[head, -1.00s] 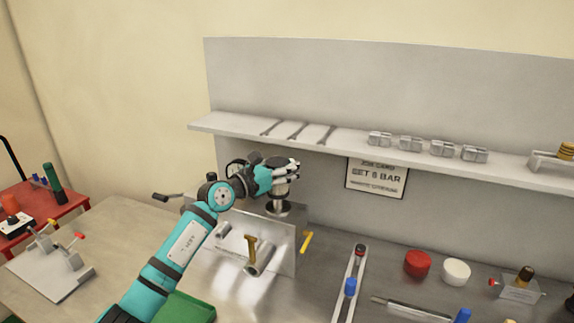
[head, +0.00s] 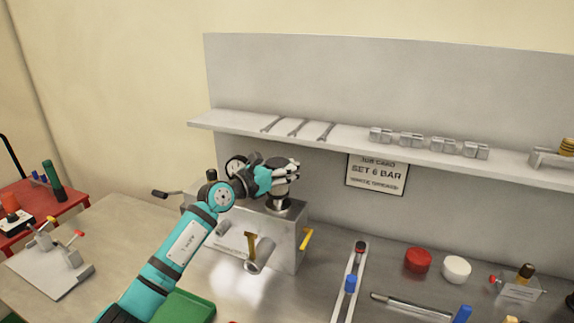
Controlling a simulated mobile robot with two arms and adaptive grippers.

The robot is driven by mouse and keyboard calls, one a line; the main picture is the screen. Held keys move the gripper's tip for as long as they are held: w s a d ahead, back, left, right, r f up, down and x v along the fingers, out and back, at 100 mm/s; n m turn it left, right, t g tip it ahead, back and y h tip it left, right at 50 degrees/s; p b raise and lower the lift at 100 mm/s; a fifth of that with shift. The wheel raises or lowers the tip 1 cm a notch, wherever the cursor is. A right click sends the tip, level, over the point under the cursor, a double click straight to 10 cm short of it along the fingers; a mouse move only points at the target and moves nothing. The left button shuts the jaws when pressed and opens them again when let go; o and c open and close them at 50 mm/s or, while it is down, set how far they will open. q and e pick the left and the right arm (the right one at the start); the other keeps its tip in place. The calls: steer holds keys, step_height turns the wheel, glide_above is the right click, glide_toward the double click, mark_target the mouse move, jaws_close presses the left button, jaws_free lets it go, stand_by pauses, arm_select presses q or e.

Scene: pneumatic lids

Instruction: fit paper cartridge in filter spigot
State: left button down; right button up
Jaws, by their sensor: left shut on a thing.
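My left gripper (head: 284,177) is above the back part of the grey metal box (head: 285,243). Its fingers are shut on a small pale cylinder, seemingly the paper cartridge (head: 279,194), mostly hidden by the fingers. The cylinder's lower end is right at the dark round opening of the filter spigot (head: 279,204) on the box's top. I cannot tell how deep it sits inside. The box's front has a tube stub with a yellow lever (head: 252,245), and another yellow lever (head: 306,239) is at its right side. My right gripper is out of view.
A shelf (head: 350,142) with wrenches and metal fittings runs behind, above a job card (head: 377,174). To the right are a rail (head: 340,303), a red cap (head: 417,260) and a white cap (head: 456,269). A green tray (head: 188,307) lies in front.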

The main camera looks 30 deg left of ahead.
arm_select(q)
steer(key=shift+f+b, duration=1.2)
steer(key=shift+f, duration=0.4)
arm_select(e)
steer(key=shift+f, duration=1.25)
arm_select(q)
steer(key=shift+c, duration=2.1)
jaws_free()
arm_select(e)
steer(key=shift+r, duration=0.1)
